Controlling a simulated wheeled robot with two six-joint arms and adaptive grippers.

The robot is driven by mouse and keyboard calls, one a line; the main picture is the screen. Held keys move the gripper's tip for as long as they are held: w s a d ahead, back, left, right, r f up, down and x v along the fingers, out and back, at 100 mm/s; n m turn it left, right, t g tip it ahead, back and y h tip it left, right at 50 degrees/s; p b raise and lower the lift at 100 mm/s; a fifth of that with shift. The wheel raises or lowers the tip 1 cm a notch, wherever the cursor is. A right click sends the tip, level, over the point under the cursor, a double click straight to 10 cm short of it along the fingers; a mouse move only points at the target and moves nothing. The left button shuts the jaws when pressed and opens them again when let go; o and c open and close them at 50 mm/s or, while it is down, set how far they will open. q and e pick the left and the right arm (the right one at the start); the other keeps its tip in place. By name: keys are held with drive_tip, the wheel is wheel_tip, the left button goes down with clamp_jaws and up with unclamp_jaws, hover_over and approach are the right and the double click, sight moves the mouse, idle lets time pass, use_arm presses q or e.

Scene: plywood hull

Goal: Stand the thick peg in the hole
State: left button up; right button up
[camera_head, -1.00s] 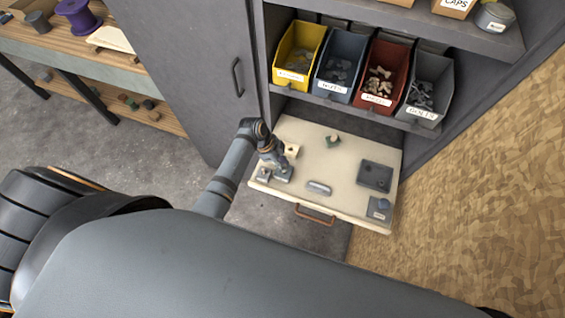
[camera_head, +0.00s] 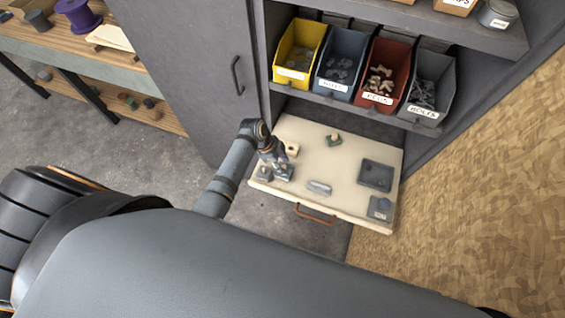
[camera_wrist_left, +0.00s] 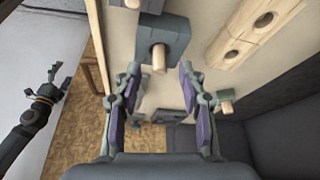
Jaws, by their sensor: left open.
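My left gripper (camera_head: 284,172) is over the left part of a pale pull-out drawer top (camera_head: 345,160). In the left wrist view the left gripper (camera_wrist_left: 159,67) is open, its purple-padded fingers apart. A round wooden peg (camera_wrist_left: 160,57) rises from a grey-green block (camera_wrist_left: 163,33) just beyond the fingertips, in line with the gap; I cannot tell whether it is between them. A wooden block with two holes (camera_wrist_left: 252,35) lies to the right; it also shows in the head view (camera_head: 292,149). Another peg in a green base (camera_head: 334,139) stands farther back.
A dark tray (camera_head: 376,175), a blue-grey block (camera_head: 380,207) and a grey piece (camera_head: 319,187) are on the drawer's middle and right. Bins (camera_head: 340,70) sit on the shelf above. A dark arm (camera_wrist_left: 40,105) shows at the wrist view's left.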

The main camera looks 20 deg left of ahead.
use_arm(q)
drive_tip(key=v, duration=1.2)
drive_tip(key=shift+a, duration=0.1)
idle(0.4)
